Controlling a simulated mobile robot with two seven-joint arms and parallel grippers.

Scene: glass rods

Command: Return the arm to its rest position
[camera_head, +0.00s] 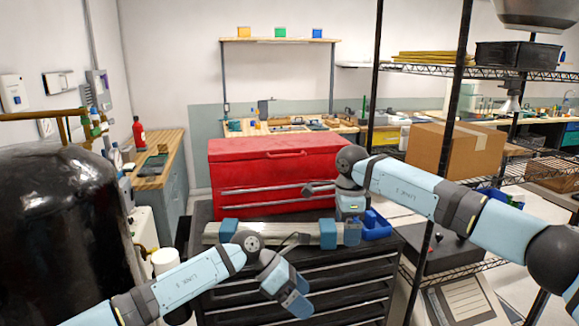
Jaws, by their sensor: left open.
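My left arm comes in from the lower left over the front of the dark drawer cabinet (300,288). Its open gripper (300,239), small and grey, points up and right in front of the pale bar (283,232) on the cabinet top. I see nothing held in it. My right arm reaches in from the right. Its gripper (310,190) appears as a small grey shape before the red tool chest (275,170); its jaws are too small to read. Blue blocks (228,229) stand along the pale bar. I cannot make out any glass rods.
A blue bin (376,225) sits on the cabinet top's right, close below my right wrist. A wire shelf with a cardboard box (455,148) stands at the right. A large black tank (55,230) fills the left. Open floor shows between cabinet and left bench (160,160).

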